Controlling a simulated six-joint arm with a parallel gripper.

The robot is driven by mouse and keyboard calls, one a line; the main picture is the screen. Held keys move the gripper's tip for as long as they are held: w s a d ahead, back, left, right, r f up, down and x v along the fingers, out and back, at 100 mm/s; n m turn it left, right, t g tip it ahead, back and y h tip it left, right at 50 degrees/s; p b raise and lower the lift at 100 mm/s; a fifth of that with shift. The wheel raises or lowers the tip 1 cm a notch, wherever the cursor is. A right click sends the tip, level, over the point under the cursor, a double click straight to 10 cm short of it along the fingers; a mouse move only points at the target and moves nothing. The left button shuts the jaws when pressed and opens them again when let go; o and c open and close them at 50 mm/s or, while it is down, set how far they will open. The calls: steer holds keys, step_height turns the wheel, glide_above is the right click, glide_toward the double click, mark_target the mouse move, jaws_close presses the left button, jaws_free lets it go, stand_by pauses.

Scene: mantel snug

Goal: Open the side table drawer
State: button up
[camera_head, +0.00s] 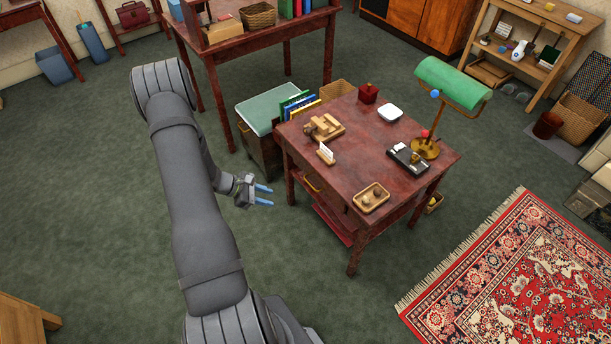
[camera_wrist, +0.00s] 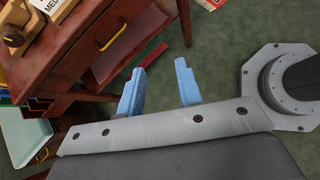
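The side table (camera_head: 365,153) is dark red-brown wood and stands right of my arm. Its drawer front faces my gripper and carries a yellow curved handle (camera_head: 312,185). The drawer looks shut. In the wrist view the handle (camera_wrist: 112,36) shows at the upper left, on the drawer front (camera_wrist: 85,50). My gripper (camera_head: 265,195) is open and empty, with two blue fingers apart. It is left of the handle, with a clear gap between them. The fingers (camera_wrist: 160,90) also show in the wrist view, below and right of the handle.
On the table top are a green lamp (camera_head: 450,80), a wooden tray (camera_head: 371,197), a card holder (camera_head: 326,154) and other small items. A box with a pale green lid (camera_head: 268,103) stands behind the table's left side. The carpet in front is free.

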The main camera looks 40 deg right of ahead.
steer(key=d+r+m+t+y, duration=0.1)
steer(key=d+r+m+y, duration=0.1)
steer(key=d+m+y, duration=0.45)
steer(key=m+t, duration=0.4)
steer(key=m, duration=0.1)
glide_toward(311, 184)
steer(key=shift+y, duration=0.25)
steer(key=f, duration=0.2)
steer(key=d+f, duration=0.1)
steer(key=f, duration=0.4)
steer(key=shift+w+d+f, duration=0.2)
steer(key=shift+d+f, duration=0.1)
steer(key=shift+d, duration=0.05)
jaws_close()
